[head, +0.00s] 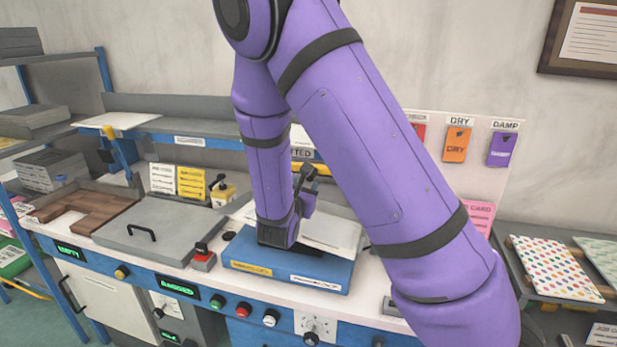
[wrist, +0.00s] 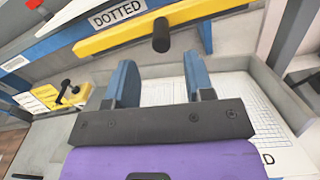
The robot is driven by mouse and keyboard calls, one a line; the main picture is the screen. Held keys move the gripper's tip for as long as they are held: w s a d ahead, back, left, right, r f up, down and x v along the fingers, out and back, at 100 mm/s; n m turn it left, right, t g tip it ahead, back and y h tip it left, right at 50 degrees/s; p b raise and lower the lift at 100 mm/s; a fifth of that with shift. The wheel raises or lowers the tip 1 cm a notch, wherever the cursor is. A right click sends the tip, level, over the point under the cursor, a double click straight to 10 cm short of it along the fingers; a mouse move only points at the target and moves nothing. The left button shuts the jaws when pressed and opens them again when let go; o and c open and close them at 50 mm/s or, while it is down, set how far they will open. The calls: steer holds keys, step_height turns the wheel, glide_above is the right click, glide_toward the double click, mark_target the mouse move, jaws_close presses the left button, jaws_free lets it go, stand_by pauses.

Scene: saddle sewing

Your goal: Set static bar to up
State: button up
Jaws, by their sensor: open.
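A yellow bar (wrist: 165,28) with a black knob (wrist: 161,35) crosses the upper part of the wrist view; it looks like the static bar, but no label names it. In the head view a short piece of the yellow bar (head: 319,169) shows behind my arm, and the rest is hidden. My gripper (wrist: 159,60) is open and empty. Its two blue fingers point toward the bar, with the knob between their directions and beyond the tips. I cannot tell whether a finger touches the bar. In the head view my arm hides most of this area.
A blue unit (head: 290,266) stands below my wrist. White printed sheets (wrist: 240,105) lie in a grey tray beneath the fingers. A small yellow device with a black lever (head: 223,190) stands to the left. A grey lidded box (head: 160,233) and several buttons line the bench's left and front.

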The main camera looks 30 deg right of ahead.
mark_target(310, 179)
steer(key=x, duration=0.6)
steer(key=shift+w+d, duration=0.2)
steer(key=shift+d, duration=0.1)
jaws_close()
